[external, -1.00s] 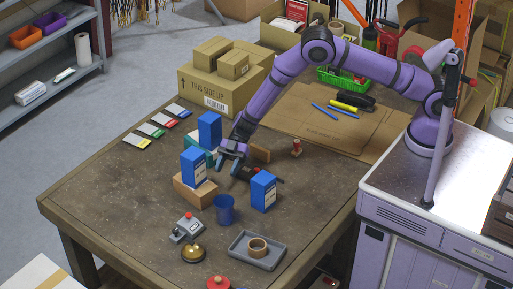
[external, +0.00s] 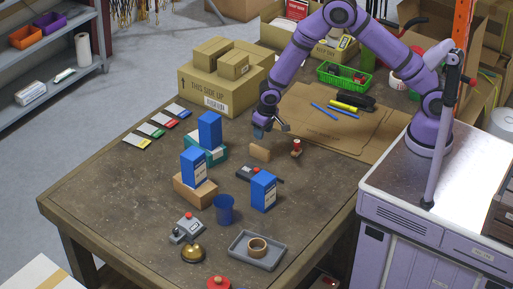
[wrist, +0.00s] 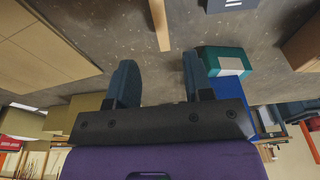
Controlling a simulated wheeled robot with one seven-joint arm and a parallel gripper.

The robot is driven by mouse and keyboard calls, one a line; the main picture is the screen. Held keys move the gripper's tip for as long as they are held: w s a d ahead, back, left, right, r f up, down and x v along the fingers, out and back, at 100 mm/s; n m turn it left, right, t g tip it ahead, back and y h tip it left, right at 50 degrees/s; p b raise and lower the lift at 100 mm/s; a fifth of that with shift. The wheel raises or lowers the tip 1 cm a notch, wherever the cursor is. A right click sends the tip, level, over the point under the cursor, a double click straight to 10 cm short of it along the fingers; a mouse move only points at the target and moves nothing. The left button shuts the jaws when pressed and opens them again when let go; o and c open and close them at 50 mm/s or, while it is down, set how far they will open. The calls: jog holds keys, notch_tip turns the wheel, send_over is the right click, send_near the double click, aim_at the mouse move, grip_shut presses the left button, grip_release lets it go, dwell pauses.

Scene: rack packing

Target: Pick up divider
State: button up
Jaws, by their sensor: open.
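The divider looks to be the small brown upright board (external: 260,152) near the middle of the table. In the wrist view it shows as a thin tan strip (wrist: 160,25) at the top, beyond the fingertips and roughly between their lines. My gripper (external: 270,131) is above the table, a little behind and above the board, and apart from it. In the wrist view the two dark fingers (wrist: 160,78) stand apart with nothing between them.
Blue boxes (external: 263,191), a teal box (external: 218,154) and a dark device (external: 258,173) stand close to the board. A small red-topped item (external: 296,147) is just right of it. Flat cardboard (external: 325,125) lies behind. The table's front left is clear.

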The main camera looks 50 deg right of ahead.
aim_at(259, 158)
jog(key=shift+s+d+f, duration=0.1)
jog(key=shift+s+f, duration=0.05)
jog(key=shift+f, duration=0.25)
jog(key=shift+w+a+f, duration=0.1)
jog(key=shift+w+f, duration=0.2)
jog(key=shift+f, duration=1.35)
jog(key=shift+w+a+f, duration=0.1)
jog(key=shift+w+f, duration=0.2)
jog(key=shift+f, duration=1.3)
jog(key=shift+w+f, duration=0.3)
jog(key=shift+f, duration=1.35)
jog(key=shift+f, duration=0.2)
grip_shut()
